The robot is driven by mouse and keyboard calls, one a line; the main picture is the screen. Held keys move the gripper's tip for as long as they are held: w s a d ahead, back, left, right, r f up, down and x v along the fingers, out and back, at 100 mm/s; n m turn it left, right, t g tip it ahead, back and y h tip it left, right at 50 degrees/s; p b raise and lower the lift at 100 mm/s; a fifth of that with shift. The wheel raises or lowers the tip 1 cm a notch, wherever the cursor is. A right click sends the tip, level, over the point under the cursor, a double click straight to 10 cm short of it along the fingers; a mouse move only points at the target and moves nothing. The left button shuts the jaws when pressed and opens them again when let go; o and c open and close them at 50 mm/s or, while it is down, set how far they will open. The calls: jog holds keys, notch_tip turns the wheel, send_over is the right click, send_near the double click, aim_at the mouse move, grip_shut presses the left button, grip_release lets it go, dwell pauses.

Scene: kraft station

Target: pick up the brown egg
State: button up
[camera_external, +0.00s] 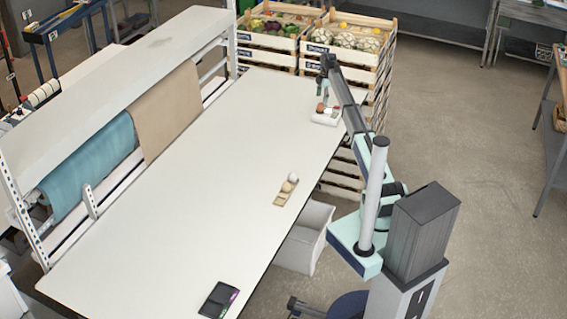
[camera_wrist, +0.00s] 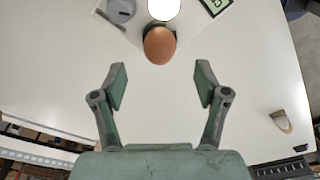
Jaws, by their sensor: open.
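The brown egg (camera_wrist: 159,45) shows at the upper middle of the wrist view, beyond the fingertips and roughly centred between them. It overlaps the near edge of a white scale-like device (camera_wrist: 140,22); I cannot tell exactly what it rests on. My gripper (camera_wrist: 161,86) is open, with nothing between its fingers. In the external view my arm reaches over the far right end of the table, above the white device (camera_external: 324,118). Small brown and white items show on or beside it there, too small to tell apart.
The device has a grey knob (camera_wrist: 120,10) and a green display (camera_wrist: 214,5). A wooden holder (camera_external: 280,199) with a white egg (camera_external: 293,177) and a tan egg (camera_external: 287,187) lies mid-table. A dark tablet-like object (camera_external: 218,300) lies at the near end. Produce crates (camera_external: 345,62) stand behind.

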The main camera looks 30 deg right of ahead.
aim_at(321, 104)
jog(key=shift+a+f+p, duration=0.2)
jog(key=shift+f+p, duration=1.1)
jog(key=shift+f, duration=1.3)
jog(key=c, duration=0.9)
